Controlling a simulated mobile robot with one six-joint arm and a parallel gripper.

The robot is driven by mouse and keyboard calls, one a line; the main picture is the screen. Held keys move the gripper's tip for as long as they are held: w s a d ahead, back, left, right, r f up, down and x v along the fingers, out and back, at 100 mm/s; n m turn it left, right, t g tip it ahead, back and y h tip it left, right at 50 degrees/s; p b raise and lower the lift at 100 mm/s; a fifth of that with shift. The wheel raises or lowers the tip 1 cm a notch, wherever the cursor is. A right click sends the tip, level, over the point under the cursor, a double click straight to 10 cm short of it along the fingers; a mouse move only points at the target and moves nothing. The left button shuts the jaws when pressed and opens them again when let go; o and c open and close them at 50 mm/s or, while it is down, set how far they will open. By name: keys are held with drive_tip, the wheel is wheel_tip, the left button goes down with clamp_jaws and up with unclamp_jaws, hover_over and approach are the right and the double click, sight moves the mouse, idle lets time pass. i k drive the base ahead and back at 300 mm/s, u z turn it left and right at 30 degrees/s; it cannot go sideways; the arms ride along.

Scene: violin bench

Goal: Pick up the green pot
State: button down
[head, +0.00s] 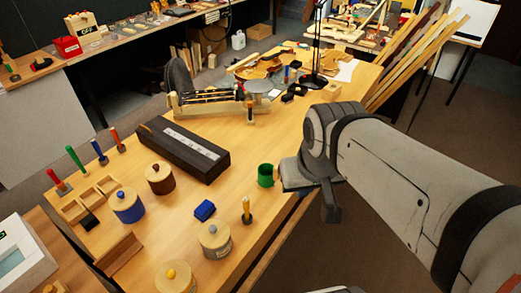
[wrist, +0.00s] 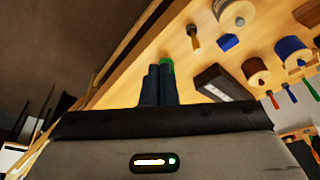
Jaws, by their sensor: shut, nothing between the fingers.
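The green pot (head: 265,176) is a small open cup standing upright on the wooden bench, near its right edge in the head view. In the wrist view the green pot (wrist: 167,66) shows just past my fingertips, partly hidden by them. My gripper (wrist: 159,72) is shut and empty, its two dark fingers side by side. In the head view my arm comes from the right and its end is close to the right of the pot; the fingers are hard to make out there. I cannot tell whether they touch the pot.
A long black case (head: 183,149) lies left of the pot. A blue block (head: 204,210), a yellow-handled tool (head: 246,211) and a lidded grey jar (head: 214,239) stand in front of it. A blue jar (head: 127,206) and a brown jar (head: 160,179) are farther left. The bench edge is close on the right.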

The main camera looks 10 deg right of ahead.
sight(268, 174)
drive_tip(key=u, duration=2.5)
drive_tip(key=k, duration=0.95)
drive_tip(key=z, duration=2.05)
drive_tip(key=i, duration=1)
drive_tip(key=z, duration=0.05)
